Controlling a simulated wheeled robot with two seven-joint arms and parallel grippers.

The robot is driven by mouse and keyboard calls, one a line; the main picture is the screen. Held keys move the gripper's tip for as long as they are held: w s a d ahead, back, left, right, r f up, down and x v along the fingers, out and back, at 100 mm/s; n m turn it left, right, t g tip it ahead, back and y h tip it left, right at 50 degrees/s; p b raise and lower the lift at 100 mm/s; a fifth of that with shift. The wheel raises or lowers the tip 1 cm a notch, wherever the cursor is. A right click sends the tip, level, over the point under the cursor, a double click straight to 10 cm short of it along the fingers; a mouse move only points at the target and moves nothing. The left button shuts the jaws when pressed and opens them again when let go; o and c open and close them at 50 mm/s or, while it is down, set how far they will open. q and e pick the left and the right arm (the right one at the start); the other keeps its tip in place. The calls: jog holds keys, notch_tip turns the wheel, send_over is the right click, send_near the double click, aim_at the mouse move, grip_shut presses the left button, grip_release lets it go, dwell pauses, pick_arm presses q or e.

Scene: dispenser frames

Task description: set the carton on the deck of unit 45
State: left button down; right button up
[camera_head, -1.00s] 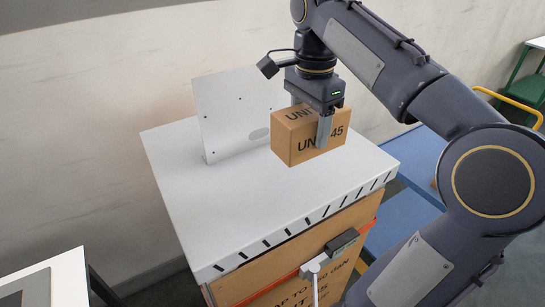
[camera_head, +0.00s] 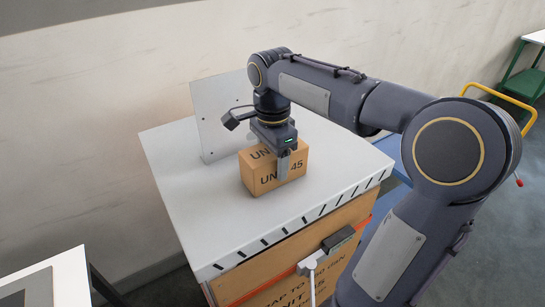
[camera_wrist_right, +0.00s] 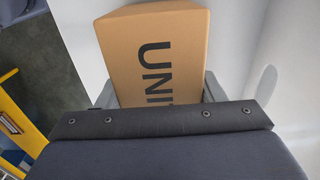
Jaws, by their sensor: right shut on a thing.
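The carton (camera_head: 260,181) is a brown box with black print reading "UNIT 45" in part. It is upright over the white deck (camera_head: 190,215) of the unit, right of the upright plate. Its lower edge looks at or very near the deck; I cannot tell whether it touches. My right gripper (camera_head: 284,166) is shut on the carton from above, one finger down its front face. In the right wrist view the carton (camera_wrist_right: 158,50) sits between the two fingers. My left gripper is not in view.
A white upright plate (camera_head: 208,110) stands at the deck's back. A pale table (camera_head: 60,285) is at lower left. A yellow rail (camera_head: 505,98) is at right. The deck's left and front are clear.

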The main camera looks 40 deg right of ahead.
jog(key=shift+f, duration=0.1)
jog(key=o, duration=1.3)
jog(key=shift+c, duration=0.2)
notch_tip(320, 180, up, 12)
jog(key=shift+r+b, duration=0.2)
jog(key=shift+b, duration=0.1)
jog(key=shift+f, duration=0.1)
